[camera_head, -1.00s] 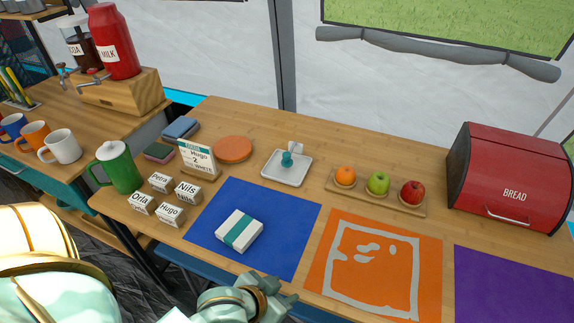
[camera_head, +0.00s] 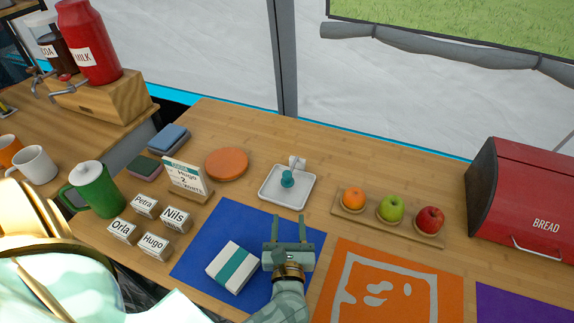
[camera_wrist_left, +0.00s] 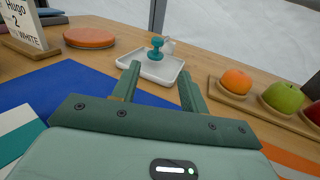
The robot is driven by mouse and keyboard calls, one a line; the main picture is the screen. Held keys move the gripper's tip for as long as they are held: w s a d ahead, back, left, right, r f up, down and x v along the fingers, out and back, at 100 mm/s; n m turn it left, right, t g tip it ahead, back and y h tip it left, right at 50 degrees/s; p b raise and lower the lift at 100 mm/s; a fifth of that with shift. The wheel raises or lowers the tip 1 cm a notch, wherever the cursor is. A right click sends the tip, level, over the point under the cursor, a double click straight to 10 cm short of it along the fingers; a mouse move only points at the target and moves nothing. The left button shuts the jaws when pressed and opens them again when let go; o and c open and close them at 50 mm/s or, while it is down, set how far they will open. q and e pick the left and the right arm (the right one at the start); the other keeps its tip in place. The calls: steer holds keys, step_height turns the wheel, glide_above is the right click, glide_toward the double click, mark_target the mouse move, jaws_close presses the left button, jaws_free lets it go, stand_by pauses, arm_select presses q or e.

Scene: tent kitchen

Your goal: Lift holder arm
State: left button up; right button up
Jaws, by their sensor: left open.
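The holder is a white square tray (camera_head: 286,199) near the middle of the table. A teal knob (camera_head: 287,179) stands over it, with a small white upright piece (camera_head: 298,163) at its back edge. I take the knob to belong to the holder arm; the arm itself is hard to make out. The holder also shows in the left wrist view (camera_wrist_left: 152,71), ahead of the fingers. My left gripper (camera_head: 289,220) is open and empty above the blue mat, in front of the tray and apart from it. My right gripper is not in view.
A white packet with a teal band (camera_head: 233,267) lies on the blue mat (camera_head: 222,222), left of my gripper. A fruit board (camera_head: 375,222) stands right of the tray, an orange disc (camera_head: 227,163) and a name card (camera_head: 184,176) left. Small name blocks (camera_head: 155,247) stand front left.

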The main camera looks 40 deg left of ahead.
mark_target(287, 178)
arm_select(q)
steer(key=shift+w+a+n, duration=0.25)
steer(key=shift+a+n, duration=0.05)
steer(key=shift+a, duration=0.05)
steer(key=b+x, duration=0.2)
steer(key=x, duration=1.2)
steer(key=shift+a+f, duration=0.15)
steer(key=shift+a, duration=0.05)
steer(key=shift+w+a, duration=0.35)
steer(key=shift+w, duration=0.15)
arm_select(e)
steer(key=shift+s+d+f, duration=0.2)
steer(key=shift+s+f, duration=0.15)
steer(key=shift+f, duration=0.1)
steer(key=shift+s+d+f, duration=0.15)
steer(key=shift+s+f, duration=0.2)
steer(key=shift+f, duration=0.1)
